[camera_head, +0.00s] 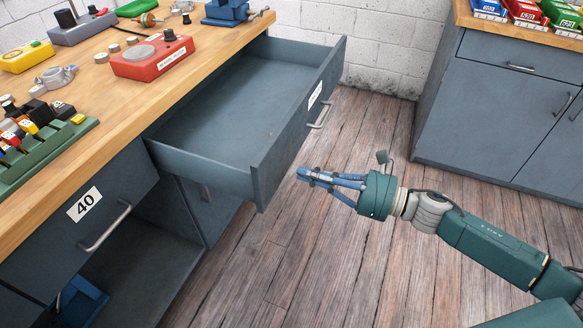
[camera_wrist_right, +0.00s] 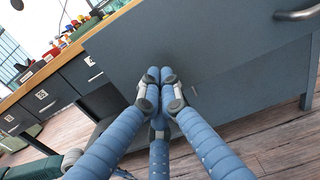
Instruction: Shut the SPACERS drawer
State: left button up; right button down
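A grey drawer (camera_head: 292,140) is pulled far out from under the wooden workbench. Its front has a small white label (camera_head: 315,96), too small to read, and a bar handle (camera_head: 321,115). The inside looks empty. My right gripper (camera_head: 306,174) is in front of the drawer, pointing at the lower part of its front panel. In the right wrist view the fingertips (camera_wrist_right: 160,78) are together with nothing between them, in front of the grey panel (camera_wrist_right: 205,48). I cannot tell whether they touch it. The handle (camera_wrist_right: 298,14) is at upper right there. My left gripper is out of view.
A drawer marked 40 (camera_head: 84,205) sits flush nearer to me, above an open cupboard space. The workbench top (camera_head: 120,130) holds a red box (camera_head: 152,57), a green rack (camera_head: 45,158) and small parts. A grey cabinet (camera_head: 490,110) stands right. The wooden floor between is clear.

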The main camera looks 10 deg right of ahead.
aim_at(279, 166)
jog(key=x, duration=0.3)
jog(key=shift+w+a, duration=0.2)
jog(key=shift+a, duration=0.05)
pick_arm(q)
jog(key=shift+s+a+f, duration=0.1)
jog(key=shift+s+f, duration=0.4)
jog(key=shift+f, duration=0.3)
pick_arm(e)
jog(key=shift+w+a, duration=0.15)
jog(key=shift+a, duration=0.1)
